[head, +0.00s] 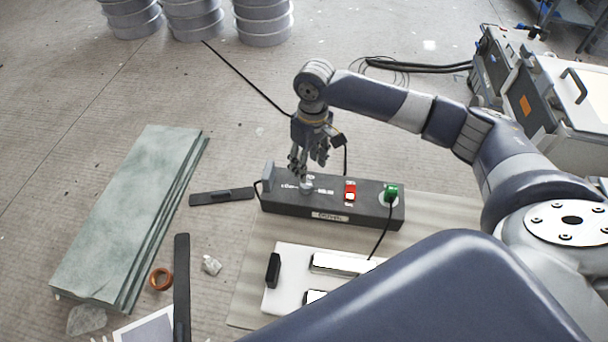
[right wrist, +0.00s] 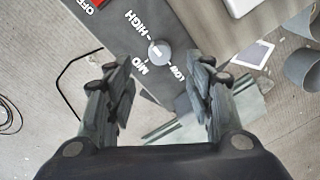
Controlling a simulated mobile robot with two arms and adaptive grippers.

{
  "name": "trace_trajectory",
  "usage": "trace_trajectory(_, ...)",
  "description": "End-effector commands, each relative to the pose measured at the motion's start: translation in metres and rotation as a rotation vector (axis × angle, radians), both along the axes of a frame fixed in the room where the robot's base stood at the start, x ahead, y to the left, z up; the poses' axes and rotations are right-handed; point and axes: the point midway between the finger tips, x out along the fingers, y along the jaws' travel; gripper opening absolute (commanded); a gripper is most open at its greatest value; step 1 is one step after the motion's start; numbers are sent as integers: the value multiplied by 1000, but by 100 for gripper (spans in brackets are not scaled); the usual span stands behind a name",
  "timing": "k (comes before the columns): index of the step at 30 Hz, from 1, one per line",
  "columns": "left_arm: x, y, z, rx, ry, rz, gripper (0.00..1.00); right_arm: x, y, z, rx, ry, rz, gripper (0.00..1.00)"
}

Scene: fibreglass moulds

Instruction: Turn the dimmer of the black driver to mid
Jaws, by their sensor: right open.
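The black driver (head: 330,211) is a long dark box lying on a pale board on the floor. Its dimmer (head: 306,187) is a small grey knob on the top face, near the left end. In the right wrist view the dimmer (right wrist: 158,52) has a short white mark, and LOW, MID and HIGH are printed around it. I cannot tell for sure which label the mark points at. My right gripper (head: 308,165) points down above the dimmer. In the right wrist view its fingers (right wrist: 163,68) are apart, with the knob just beyond and between their tips, seemingly untouched. My left gripper is out of view.
A red switch (head: 350,192) and green plug (head: 391,192) with a cable are on the driver. A white panel (head: 290,285) lies in front. Green-grey slabs (head: 130,215) and a copper ring (head: 161,279) are left. A case (head: 560,95) stands right.

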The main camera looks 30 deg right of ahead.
Motion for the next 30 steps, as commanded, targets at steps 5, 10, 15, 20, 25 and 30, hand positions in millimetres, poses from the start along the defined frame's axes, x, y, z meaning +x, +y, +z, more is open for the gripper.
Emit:
trace_trajectory(5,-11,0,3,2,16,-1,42,-2,2,-36,0,4,-1,49)
trace_trajectory(10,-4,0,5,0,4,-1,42,-2,4,-62,-1,3,0,49)
trace_trajectory(15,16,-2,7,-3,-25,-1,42,-2,5,-77,1,1,0,49)
trace_trajectory(20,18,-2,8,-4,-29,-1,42,-1,5,-80,0,-1,0,49)
trace_trajectory(25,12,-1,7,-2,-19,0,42,-1,5,-80,0,0,0,47)
trace_trajectory(30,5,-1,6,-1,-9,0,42,-1,5,-79,0,0,0,8)
